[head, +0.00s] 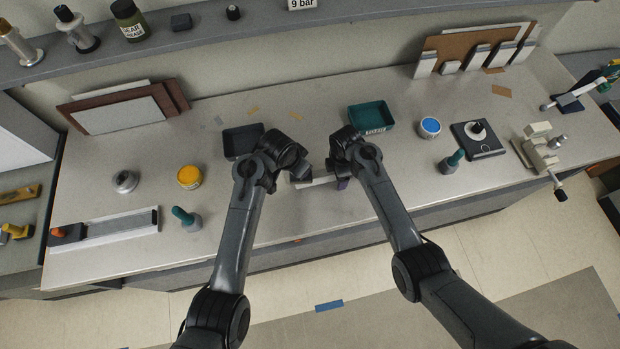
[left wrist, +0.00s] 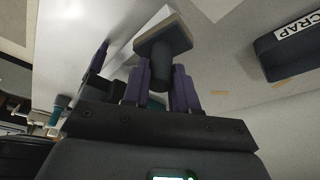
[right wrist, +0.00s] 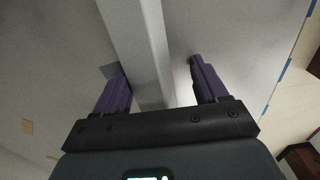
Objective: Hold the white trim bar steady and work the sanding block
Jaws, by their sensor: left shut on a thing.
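The white trim bar (head: 314,182) lies at the front middle of the bench, partly hidden by my arms. In the right wrist view the white trim bar (right wrist: 143,40) runs between the purple fingers of my right gripper (right wrist: 160,85), with a visible gap beside the right finger; the gripper looks open around it. My left gripper (left wrist: 160,85) is shut on the dark handle of the sanding block (left wrist: 163,40), whose flat tan-edged pad points away from the fingers. The block shows close to the bar in that view; I cannot tell whether they touch.
A dark tray (head: 238,142) stands behind my left gripper, and a teal tray (head: 370,117) behind my right. A yellow-topped tin (head: 190,177) and a teal-handled tool (head: 187,219) stand left. A blue-topped tin (head: 429,127) and another teal-handled tool (head: 452,161) stand right.

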